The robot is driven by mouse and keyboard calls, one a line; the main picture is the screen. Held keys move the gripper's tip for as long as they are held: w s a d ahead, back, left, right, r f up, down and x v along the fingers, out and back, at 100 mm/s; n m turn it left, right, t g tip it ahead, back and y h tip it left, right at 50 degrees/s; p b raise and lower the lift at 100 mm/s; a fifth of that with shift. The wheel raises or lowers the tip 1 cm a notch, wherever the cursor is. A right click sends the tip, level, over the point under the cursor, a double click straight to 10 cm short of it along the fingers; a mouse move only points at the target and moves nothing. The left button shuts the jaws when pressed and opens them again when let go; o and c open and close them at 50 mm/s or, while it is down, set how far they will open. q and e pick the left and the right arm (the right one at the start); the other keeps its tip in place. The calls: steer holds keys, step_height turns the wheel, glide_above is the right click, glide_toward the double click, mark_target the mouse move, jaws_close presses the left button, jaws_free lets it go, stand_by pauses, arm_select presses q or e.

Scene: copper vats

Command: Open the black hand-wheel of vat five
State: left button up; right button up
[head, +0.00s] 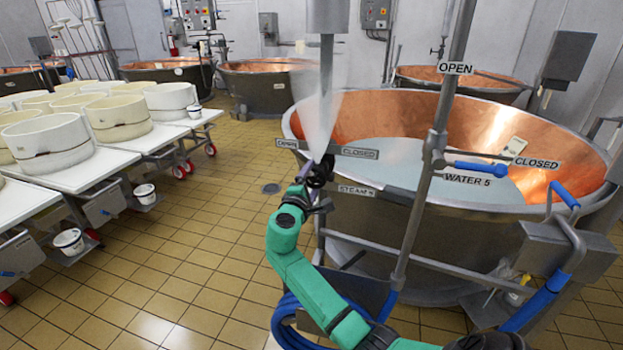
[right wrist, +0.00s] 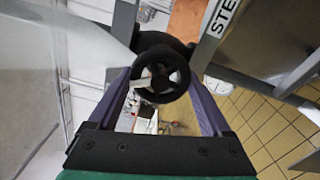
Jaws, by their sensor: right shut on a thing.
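The black hand-wheel (head: 318,178) sits on the steam pipe at the front left of the copper vat (head: 510,232), above a "STEAM 5" label (head: 356,191). My right gripper (head: 322,168) is shut on it. In the right wrist view the spoked hand-wheel (right wrist: 161,97) lies between the two purple fingers of my right gripper (right wrist: 160,78). "OPEN" (head: 286,143) and "CLOSED" (head: 359,152) plates flank the pipe; the first is partly hidden. A pale plume (head: 316,115), like steam, hangs around the pipe above the wheel. My left gripper is not in view.
A blue water lever (head: 480,166) and an upright pipe (head: 417,190) stand right of the wheel. A blue hose (head: 285,318) hangs below. Tables with white moulds (head: 118,117) stand left. The tiled floor (head: 190,250) between is clear.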

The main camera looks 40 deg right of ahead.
steer(key=shift+d+r, duration=0.1)
steer(key=shift+r, duration=0.2)
steer(key=o, duration=1.2)
steer(key=shift+c, duration=0.2)
steer(key=shift+d+f, duration=0.15)
steer(key=shift+f, duration=0.05)
steer(key=shift+s+a+f, duration=0.1)
steer(key=shift+a, duration=0.25)
steer(key=b+v, duration=0.2)
steer(key=v, duration=1.2)
steer(key=shift+d, duration=0.15)
